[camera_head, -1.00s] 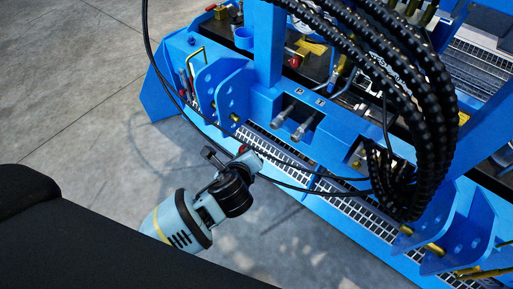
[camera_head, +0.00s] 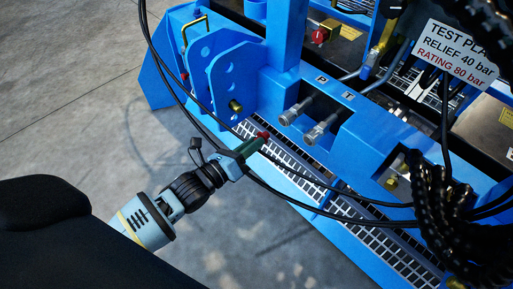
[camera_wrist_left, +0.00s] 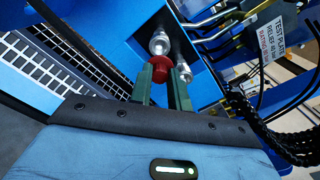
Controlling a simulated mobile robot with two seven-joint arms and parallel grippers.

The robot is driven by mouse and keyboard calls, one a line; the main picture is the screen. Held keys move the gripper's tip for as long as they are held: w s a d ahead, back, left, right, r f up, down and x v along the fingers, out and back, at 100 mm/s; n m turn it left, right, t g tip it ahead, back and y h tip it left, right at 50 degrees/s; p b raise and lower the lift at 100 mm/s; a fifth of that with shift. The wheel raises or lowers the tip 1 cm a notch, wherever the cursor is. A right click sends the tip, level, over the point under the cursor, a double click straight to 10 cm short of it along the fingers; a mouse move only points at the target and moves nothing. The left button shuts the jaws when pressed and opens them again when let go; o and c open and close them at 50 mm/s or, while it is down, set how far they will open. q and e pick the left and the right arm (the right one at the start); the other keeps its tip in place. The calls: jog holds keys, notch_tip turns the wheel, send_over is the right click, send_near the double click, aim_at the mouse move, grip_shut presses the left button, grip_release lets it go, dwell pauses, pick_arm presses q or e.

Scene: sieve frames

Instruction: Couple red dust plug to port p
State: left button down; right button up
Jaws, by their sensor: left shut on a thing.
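The red dust plug (camera_wrist_left: 159,68) is held between the green fingertips of my left gripper (camera_wrist_left: 161,85) in the left wrist view. In the head view the plug (camera_head: 263,136) shows as a small red tip at the end of my left gripper (camera_head: 250,146). Port P (camera_head: 289,116) is a silver fitting under the letter P on the blue frame. It also shows in the left wrist view (camera_wrist_left: 159,43), just beyond the plug. The plug appears apart from the port in the head view. My right gripper is not in view.
The port under the letter T (camera_head: 321,129) stands right of port P. Black hoses cross below both ports, near my left gripper. A blue bracket (camera_head: 235,85) stands at left, and a metal grating (camera_head: 300,165) lies below. A test plate sign (camera_head: 456,58) is at upper right.

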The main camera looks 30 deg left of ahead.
aim_at(265, 132)
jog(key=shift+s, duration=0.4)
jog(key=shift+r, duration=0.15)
pick_arm(q)
jog(key=shift+w+d+n, duration=0.15)
jog(key=shift+w+n, duration=0.1)
jog(key=shift+w, duration=0.25)
jog(key=shift+w+d+n, duration=0.15)
jog(key=shift+w+n, duration=0.1)
jog(key=shift+w, duration=0.25)
jog(key=shift+b+x, duration=0.35)
jog(key=shift+x, duration=1.1)
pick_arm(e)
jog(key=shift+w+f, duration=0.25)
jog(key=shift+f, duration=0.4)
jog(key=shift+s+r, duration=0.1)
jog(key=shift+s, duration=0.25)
pick_arm(q)
jog(key=shift+w, duration=0.2)
jog(key=shift+w+d, duration=0.25)
jog(key=shift+w, duration=0.25)
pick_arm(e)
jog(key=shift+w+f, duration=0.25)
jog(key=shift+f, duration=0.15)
